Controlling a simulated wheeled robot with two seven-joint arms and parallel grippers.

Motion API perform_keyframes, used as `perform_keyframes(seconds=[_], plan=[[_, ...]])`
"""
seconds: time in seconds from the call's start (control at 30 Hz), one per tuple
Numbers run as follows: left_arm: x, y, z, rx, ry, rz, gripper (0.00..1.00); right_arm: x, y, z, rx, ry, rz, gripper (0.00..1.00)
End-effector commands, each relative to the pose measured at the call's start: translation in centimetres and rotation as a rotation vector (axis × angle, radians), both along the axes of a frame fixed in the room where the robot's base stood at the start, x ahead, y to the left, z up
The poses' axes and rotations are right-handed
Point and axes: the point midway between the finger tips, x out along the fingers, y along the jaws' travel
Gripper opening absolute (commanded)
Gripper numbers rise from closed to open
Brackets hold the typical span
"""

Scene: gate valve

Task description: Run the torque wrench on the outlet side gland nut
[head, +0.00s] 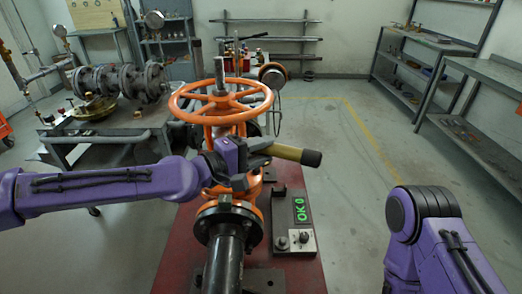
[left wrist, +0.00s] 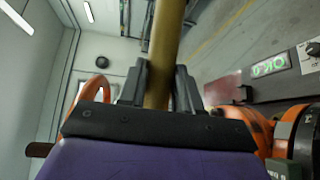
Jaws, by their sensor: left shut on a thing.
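My left gripper (head: 243,160) is shut on the torque wrench (head: 287,153), just in front of the orange valve's bonnet and below its handwheel (head: 221,100). The wrench's brass-yellow handle with a dark end cap points right. In the left wrist view the handle (left wrist: 165,45) runs up from between the gripper fingers (left wrist: 157,88). The wrench's head and the gland nuts are hidden behind my gripper and wrist, so I cannot tell whether they touch. The orange valve body (head: 250,190) shows below. My right arm is at the lower right; its gripper is out of view.
A dark flanged pipe (head: 229,222) and a control box with a green lit display (head: 299,209) stand on the red bench (head: 177,262). A grey table with pipe parts (head: 105,137) is at left. Shelves (head: 425,65) line the right wall. The floor at right is clear.

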Motion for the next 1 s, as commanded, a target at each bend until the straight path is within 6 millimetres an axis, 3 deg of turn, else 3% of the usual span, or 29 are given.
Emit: perform_keyframes(seconds=[1.0], plan=[[-0.01, -0.03, -0.25, -0.003, -0.001, 0.000, 0.00, 0.00, 0.00, -0.65, 0.000, 0.000, 0.000, 0.43]])
